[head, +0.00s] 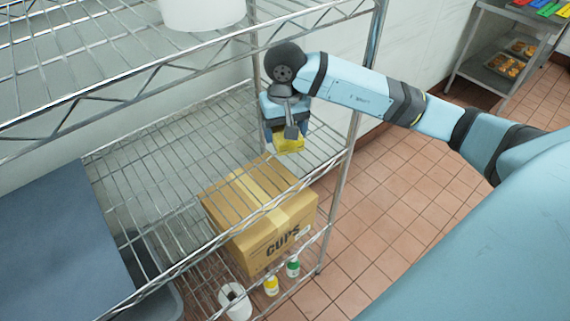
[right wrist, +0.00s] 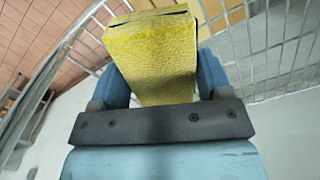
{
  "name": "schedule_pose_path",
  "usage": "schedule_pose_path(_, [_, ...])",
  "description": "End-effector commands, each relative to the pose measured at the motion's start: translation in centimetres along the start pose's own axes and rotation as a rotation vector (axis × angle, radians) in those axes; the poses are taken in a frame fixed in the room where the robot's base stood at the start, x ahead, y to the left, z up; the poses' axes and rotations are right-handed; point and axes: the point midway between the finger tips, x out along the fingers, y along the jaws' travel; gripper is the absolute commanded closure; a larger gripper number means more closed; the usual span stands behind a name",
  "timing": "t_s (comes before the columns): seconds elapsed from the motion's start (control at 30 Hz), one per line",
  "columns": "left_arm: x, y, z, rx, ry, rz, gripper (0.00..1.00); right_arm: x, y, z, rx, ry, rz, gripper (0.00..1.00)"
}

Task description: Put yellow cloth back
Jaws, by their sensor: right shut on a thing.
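The yellow cloth (head: 289,146) is in my right gripper (head: 287,130), near the right end of the wire shelf and beyond the cardboard box. In the right wrist view the cloth (right wrist: 152,55) fills the space between the two blue fingers of the gripper (right wrist: 155,85), which are shut on it. It looks like a thick folded block with a textured surface. I cannot tell whether the cloth touches the wire shelf (head: 170,150). My left gripper is not in either view.
A cardboard box (head: 262,212) marked CUPS stands close in front of the gripper. A yellow bottle (head: 271,286), a green bottle (head: 293,267) and a white roll (head: 235,301) are lower down. A shelf post (head: 345,170) rises beside my right arm.

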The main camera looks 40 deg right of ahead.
Motion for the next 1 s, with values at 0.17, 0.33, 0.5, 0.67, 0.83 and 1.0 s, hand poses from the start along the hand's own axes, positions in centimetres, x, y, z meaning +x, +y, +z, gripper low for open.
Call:
schedule_pose_path(0.17, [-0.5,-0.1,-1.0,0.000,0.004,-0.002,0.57,3.1,0.1,0.2,0.002,-0.009,0.004,0.51])
schedule_pose_path(0.33, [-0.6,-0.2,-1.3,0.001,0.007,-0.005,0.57,5.0,0.1,0.1,0.001,-0.005,0.003,0.51])
schedule_pose_path(0.5, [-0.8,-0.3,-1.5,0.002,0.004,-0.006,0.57,6.6,0.1,0.2,0.001,-0.006,0.002,0.51])
schedule_pose_path(0.67, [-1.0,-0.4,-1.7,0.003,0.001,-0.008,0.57,8.9,0.0,0.2,0.000,-0.006,0.001,0.51])
schedule_pose_path(0.83, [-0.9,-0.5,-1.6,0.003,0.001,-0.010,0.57,9.3,0.1,0.1,0.000,-0.002,0.002,0.51])
schedule_pose_path(1.0, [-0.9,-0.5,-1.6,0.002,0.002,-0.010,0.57,9.3,0.1,0.1,-0.001,-0.003,0.002,0.03])
